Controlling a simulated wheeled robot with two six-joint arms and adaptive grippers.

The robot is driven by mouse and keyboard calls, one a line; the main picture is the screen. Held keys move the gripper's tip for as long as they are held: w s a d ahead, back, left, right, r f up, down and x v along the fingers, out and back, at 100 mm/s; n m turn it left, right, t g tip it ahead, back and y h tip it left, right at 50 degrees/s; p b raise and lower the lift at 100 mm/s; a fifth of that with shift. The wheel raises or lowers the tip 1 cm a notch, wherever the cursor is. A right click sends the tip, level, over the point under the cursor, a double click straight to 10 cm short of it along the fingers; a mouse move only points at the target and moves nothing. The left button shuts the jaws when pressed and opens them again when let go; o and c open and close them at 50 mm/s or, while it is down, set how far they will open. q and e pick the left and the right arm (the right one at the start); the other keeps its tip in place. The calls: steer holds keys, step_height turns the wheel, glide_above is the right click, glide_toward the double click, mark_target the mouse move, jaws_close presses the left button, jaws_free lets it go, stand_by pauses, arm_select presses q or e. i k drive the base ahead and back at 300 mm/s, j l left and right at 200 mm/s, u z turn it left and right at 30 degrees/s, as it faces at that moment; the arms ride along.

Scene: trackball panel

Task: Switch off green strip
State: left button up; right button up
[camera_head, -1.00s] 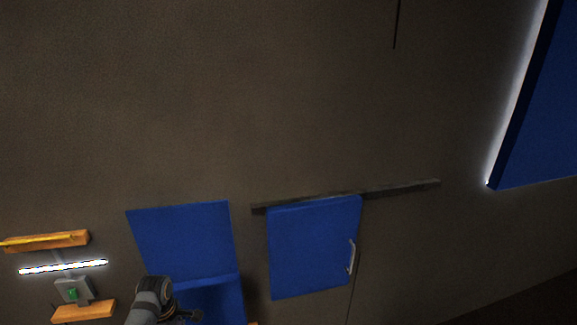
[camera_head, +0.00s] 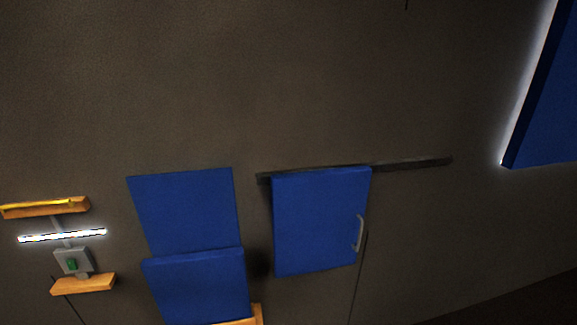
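A lit white light strip (camera_head: 62,236) is mounted on the wall at the lower left. Just below it is a grey switch box (camera_head: 73,261) with a green switch (camera_head: 72,265) on its front. A thin grey conduit links the strip and the box. I cannot tell from the picture which way the switch is set. Neither of my grippers shows in the head view.
A wooden shelf (camera_head: 45,207) sits above the strip and a wooden block (camera_head: 84,284) below the box. A blue panel (camera_head: 183,209), a blue box (camera_head: 197,287) and a blue sliding door (camera_head: 318,222) with a handle are to the right. A large backlit blue panel (camera_head: 549,110) is at the far right.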

mark_target(72, 264)
steer(key=u, duration=1.65)
